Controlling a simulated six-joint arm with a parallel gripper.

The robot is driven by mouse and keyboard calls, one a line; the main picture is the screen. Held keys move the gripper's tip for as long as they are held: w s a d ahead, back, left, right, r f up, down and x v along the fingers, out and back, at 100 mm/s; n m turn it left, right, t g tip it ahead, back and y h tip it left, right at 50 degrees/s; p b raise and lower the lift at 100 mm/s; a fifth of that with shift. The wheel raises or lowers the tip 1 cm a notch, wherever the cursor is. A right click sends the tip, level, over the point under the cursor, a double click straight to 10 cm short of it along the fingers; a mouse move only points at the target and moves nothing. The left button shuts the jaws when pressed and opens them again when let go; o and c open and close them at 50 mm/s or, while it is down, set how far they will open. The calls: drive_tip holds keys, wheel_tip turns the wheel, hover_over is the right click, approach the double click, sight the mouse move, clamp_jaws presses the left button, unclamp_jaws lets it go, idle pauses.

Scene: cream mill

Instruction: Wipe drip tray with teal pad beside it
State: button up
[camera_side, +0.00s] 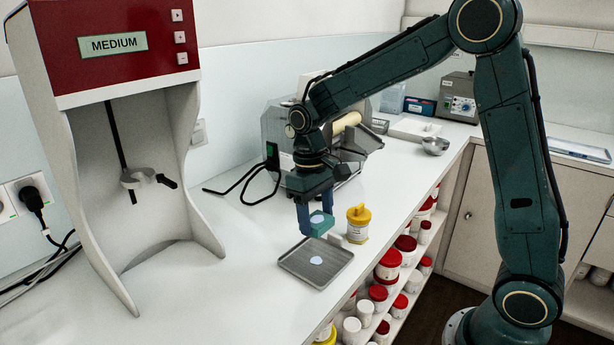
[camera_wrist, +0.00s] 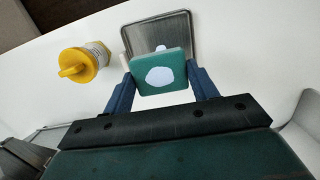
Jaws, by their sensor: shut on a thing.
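My gripper (camera_side: 315,216) is shut on the teal pad (camera_side: 320,226) and holds it above the drip tray. In the wrist view the pad (camera_wrist: 147,88) sits between the two blue fingers (camera_wrist: 160,77), with a white patch on the face towards the camera. The drip tray (camera_side: 335,271) is a shallow grey metal tray on the white counter. A white blob (camera_side: 316,260) lies on its floor. In the wrist view the pad covers part of the tray (camera_wrist: 178,14) and most of that blob (camera_wrist: 161,48).
A yellow-lidded jar (camera_side: 358,224) stands close behind the tray, with a small white block (camera_side: 337,240) between them. The red-topped MEDIUM dispenser (camera_side: 110,45) stands to the left. A grey machine (camera_side: 278,135) is behind my gripper. Counter left of the tray is clear.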

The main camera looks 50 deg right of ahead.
drive_tip(key=shift+f, duration=0.2)
drive_tip(key=shift+f, duration=1.8)
drive_tip(key=shift+w+r, duration=0.45)
drive_tip(key=shift+r, duration=0.3)
drive_tip(key=shift+w+r, duration=0.4)
drive_tip(key=shift+r, duration=0.35)
drive_tip(key=shift+f, duration=0.15)
